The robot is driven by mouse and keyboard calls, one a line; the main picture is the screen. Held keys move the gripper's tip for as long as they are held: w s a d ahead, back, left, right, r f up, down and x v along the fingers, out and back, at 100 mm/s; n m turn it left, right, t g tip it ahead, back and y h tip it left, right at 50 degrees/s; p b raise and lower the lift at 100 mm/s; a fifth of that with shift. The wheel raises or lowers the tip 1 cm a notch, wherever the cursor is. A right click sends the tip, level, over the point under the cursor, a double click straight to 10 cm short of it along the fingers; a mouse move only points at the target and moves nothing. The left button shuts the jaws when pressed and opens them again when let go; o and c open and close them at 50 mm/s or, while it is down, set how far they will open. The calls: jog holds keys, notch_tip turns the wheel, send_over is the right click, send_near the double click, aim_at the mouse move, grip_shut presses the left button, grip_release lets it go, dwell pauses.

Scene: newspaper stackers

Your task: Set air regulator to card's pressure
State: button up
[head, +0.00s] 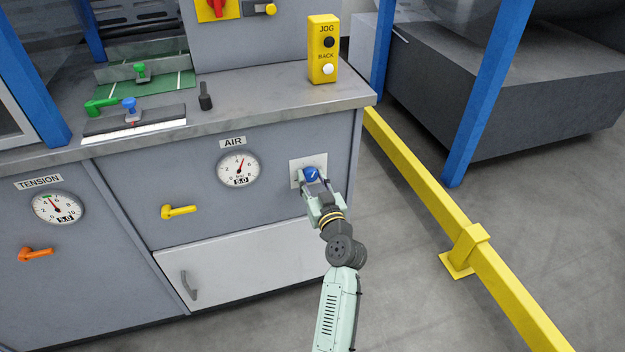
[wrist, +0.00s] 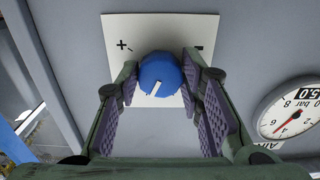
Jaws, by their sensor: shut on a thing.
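The air regulator is a round blue knob (head: 311,174) with a white pointer mark, on a white plate (head: 296,165) on the grey cabinet front. In the wrist view the knob (wrist: 160,76) sits between my finger pads, and its plate (wrist: 117,28) shows a plus at left and a minus at right. My gripper (head: 318,190) is shut on the knob. The AIR gauge (head: 238,170) is left of the knob and reads 5.0 on its display. It also shows in the wrist view (wrist: 290,112). I see no pressure card that I can read.
A yellow handle (head: 180,211) juts out below left of the AIR gauge. The TENSION gauge (head: 57,207) and an orange handle (head: 36,254) are farther left. A yellow floor rail (head: 430,195) runs along the right.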

jog(key=c, duration=0.5)
jog(key=shift+o, duration=0.2)
jog(key=shift+m, duration=0.3)
jog(key=shift+m, duration=2.6)
jog(key=o, duration=1.2)
jog(key=shift+s, duration=0.1)
